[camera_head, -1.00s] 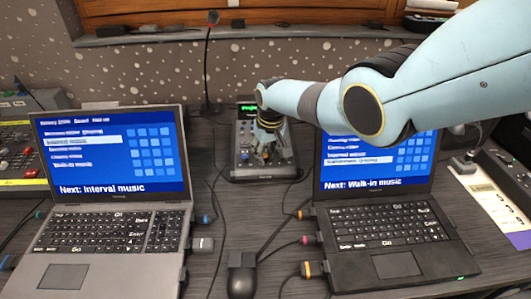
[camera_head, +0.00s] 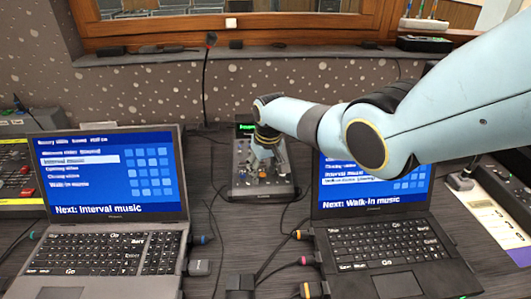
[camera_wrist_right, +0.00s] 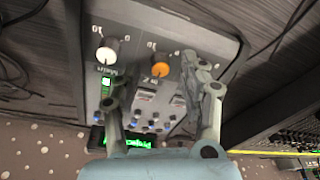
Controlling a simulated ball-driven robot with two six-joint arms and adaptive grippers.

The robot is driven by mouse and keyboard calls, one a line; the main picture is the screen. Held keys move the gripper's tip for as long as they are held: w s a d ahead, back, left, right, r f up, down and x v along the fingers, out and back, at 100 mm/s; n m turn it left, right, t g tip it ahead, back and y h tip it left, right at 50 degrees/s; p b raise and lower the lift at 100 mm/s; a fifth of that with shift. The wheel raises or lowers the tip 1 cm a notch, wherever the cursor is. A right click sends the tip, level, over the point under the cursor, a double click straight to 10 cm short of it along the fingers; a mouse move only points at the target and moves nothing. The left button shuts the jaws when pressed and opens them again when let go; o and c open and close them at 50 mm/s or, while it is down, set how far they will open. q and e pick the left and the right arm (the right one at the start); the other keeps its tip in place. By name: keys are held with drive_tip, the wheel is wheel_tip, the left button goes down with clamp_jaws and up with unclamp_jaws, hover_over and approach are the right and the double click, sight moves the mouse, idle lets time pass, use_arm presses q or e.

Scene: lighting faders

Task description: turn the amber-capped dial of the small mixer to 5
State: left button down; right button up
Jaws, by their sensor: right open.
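The small mixer (camera_head: 284,187) stands between the two laptops in the head view, a dark box with a lit green display at its back. Its amber-capped dial (camera_wrist_right: 160,69) shows clearly in the right wrist view, between and just beyond my right fingertips. Its pointer setting is too small to read. A white-capped dial (camera_wrist_right: 105,54) sits to its left there. My right gripper (camera_head: 264,160) is over the mixer, pointing down, and partly hides its top. My left gripper is not in view.
A left laptop (camera_head: 105,255) and a right laptop (camera_head: 390,245) flank the mixer. Cables and plugs lie between them in front. A thin gooseneck microphone (camera_head: 206,80) rises behind. Another console (camera_head: 15,170) is at far left, and equipment (camera_head: 505,190) at far right.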

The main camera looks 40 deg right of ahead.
drive_tip(key=v, duration=1)
drive_tip(key=shift+r, duration=0.4)
drive_tip(key=shift+s, duration=0.1)
